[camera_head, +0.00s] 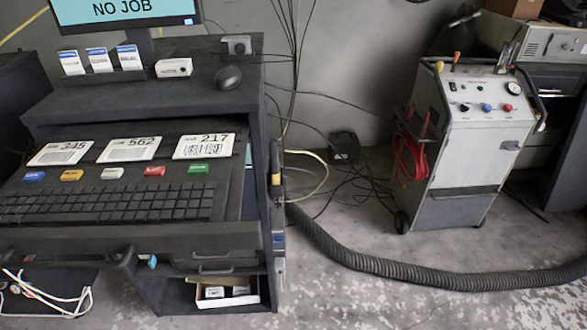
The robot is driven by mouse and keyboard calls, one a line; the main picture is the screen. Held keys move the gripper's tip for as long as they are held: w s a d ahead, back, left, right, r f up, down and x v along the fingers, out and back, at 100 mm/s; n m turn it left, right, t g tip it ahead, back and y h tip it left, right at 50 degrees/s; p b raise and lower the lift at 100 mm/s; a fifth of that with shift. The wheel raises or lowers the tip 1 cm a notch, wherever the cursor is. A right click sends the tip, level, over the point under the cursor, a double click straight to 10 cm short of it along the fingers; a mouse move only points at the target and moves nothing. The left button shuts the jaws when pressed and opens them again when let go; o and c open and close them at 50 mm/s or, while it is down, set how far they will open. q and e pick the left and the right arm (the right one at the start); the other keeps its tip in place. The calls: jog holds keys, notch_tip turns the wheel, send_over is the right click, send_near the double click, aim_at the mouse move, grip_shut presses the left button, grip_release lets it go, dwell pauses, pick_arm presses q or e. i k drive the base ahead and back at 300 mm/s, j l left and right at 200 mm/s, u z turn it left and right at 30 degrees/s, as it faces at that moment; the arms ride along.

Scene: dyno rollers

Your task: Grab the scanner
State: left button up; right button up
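A slim dark object with a yellow band (276,180) hangs at the right side of the dark workstation (130,240). It may be the scanner, but it is seen edge-on and too small to be sure. Below it, along the same side, are small blue and pale parts. Neither of my grippers shows in the head view.
The workstation holds a monitor (125,10) reading "NO JOB", a mouse (229,78), a keyboard (110,203) and barcode cards (128,149). A wheeled grey machine (470,140) stands at right. A thick black hose (400,271) and cables cross the floor between.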

aim_at(273, 145)
jog(key=i+l+u, duration=0.1)
jog(key=l, duration=0.25)
jog(key=i+l, duration=0.15)
jog(key=l, duration=0.25)
jog(key=i+l+u, duration=0.15)
jog(key=l, duration=0.25)
jog(key=i+l, duration=0.1)
jog(key=l, duration=0.25)
jog(key=u, duration=0.05)
